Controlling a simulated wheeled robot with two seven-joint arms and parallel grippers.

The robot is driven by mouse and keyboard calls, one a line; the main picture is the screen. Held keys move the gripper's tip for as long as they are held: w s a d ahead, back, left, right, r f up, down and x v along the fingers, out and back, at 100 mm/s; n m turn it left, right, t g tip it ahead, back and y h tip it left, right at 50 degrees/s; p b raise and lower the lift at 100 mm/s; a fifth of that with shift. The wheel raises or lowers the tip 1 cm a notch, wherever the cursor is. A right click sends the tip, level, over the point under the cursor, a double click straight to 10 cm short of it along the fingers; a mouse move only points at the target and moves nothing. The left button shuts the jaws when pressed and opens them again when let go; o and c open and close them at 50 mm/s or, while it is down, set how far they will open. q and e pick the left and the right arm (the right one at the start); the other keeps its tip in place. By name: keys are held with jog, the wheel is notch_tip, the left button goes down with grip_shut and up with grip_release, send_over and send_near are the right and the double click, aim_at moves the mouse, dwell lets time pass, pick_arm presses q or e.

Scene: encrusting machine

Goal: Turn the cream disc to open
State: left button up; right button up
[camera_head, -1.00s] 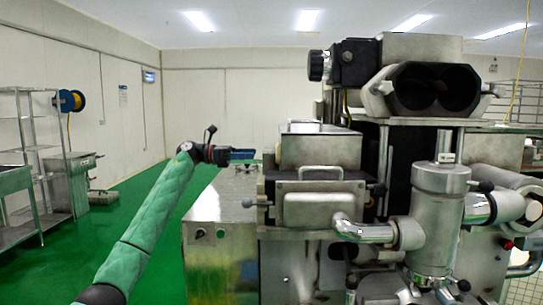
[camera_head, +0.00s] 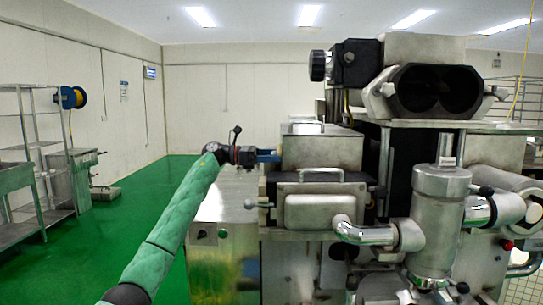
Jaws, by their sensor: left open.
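My left gripper (camera_head: 268,155) is at the end of the green-sleeved arm that comes in from the lower left. It is seen from the side, with its blue fingers pointing right, and it is open with nothing seen in it. Its tips are at the left side of the steel hopper box (camera_head: 322,150) on the encrusting machine (camera_head: 433,150). I cannot make out a cream disc; the far side of the box is hidden from me. My right gripper is not in view.
A steel front box with a handle (camera_head: 320,210) and a ball-ended lever (camera_head: 250,204) stand below the gripper. A vertical cylinder (camera_head: 440,215) and pipes fill the right. A shelf rack (camera_head: 38,170) stands far left. The green floor (camera_head: 95,250) there is clear.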

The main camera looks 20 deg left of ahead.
pick_arm(q)
jog(key=c, duration=1)
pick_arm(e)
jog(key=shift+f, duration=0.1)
pick_arm(q)
jog(key=shift+o, duration=0.2)
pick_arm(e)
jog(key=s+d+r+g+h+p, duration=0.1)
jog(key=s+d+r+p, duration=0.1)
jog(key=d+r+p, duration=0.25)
pick_arm(q)
jog(key=n+p, duration=0.1)
jog(key=n, duration=0.5)
jog(key=n+p, duration=0.1)
jog(key=n, duration=0.5)
jog(key=n+p, duration=0.1)
jog(key=n, duration=0.5)
jog(key=shift+s+r+p, duration=0.2)
jog(key=shift+r+p, duration=0.1)
jog(key=shift+p, duration=0.05)
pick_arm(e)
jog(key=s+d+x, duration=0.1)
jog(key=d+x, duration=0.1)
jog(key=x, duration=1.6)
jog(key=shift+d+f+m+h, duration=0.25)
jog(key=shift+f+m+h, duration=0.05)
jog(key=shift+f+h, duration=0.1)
